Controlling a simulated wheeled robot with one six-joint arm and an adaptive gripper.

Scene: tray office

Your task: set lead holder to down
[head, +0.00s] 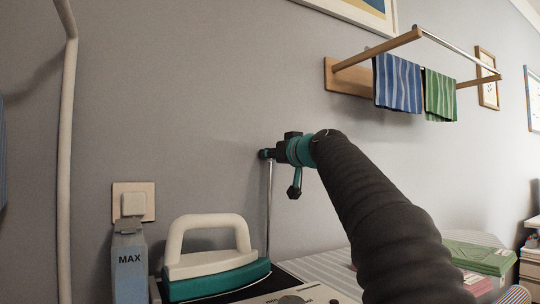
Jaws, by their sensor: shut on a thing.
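The lead holder (269,205) is a thin grey upright rod rising behind the ironing station, with a small dark and teal end at the top. My gripper (279,150), black and teal, is at the rod's top end and shut on it. My arm and the gripper's own body hide part of the grip. The rod stands upright, and its foot is hidden behind the iron and station.
A white and teal iron (214,258) rests on the station beside a MAX-marked tank (130,270). A wall switch (133,204) is behind. A wooden rail (378,49) carries blue and green cloths at upper right. A striped surface and green box (478,257) lie at right.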

